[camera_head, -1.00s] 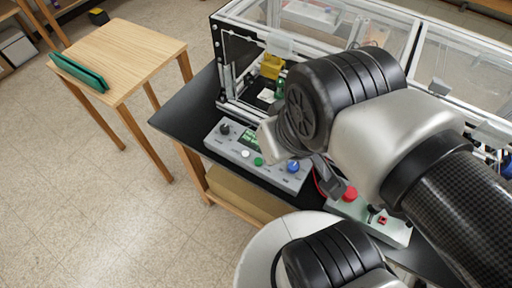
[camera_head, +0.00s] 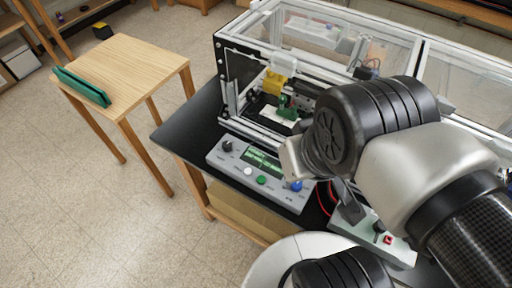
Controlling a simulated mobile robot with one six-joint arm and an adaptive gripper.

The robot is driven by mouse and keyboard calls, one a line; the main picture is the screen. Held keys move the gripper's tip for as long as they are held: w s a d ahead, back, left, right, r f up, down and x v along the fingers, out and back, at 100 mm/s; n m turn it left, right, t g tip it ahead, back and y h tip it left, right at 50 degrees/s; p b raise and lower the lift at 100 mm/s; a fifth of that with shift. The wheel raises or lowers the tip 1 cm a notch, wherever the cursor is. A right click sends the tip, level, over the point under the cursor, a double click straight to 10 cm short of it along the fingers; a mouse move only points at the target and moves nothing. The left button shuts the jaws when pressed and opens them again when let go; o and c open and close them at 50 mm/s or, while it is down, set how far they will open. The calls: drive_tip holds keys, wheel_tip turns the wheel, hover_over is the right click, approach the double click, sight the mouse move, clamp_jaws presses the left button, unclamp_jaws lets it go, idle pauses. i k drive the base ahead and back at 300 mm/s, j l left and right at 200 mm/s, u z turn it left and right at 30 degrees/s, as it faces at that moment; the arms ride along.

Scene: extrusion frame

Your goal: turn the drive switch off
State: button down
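A small grey-green switch box (camera_head: 402,254) lies at the right front of the black bench. On it are a small red switch (camera_head: 388,240) and a dark lever (camera_head: 379,227) beside it; labels are too small to read, so I cannot tell which is the drive switch. My gripper (camera_head: 350,213) points down over the left part of this box, left of the lever. It hides the red push button there. Whether its fingers touch the box, or are open or shut, I cannot tell.
A grey control panel (camera_head: 229,160) with a lit display, knobs and buttons stands left of my gripper. Behind is a framed clear enclosure (camera_head: 232,75). A red cable (camera_head: 322,198) runs between panel and box. A wooden stool (camera_head: 140,62) with a green object (camera_head: 82,87) stands left.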

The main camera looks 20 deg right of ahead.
sight(379, 226)
drive_tip(key=k+l, duration=0.6)
drive_tip(key=l, duration=0.2)
drive_tip(key=k+l+z, duration=0.1)
drive_tip(key=k+l, duration=0.2)
drive_tip(key=l, duration=0.1)
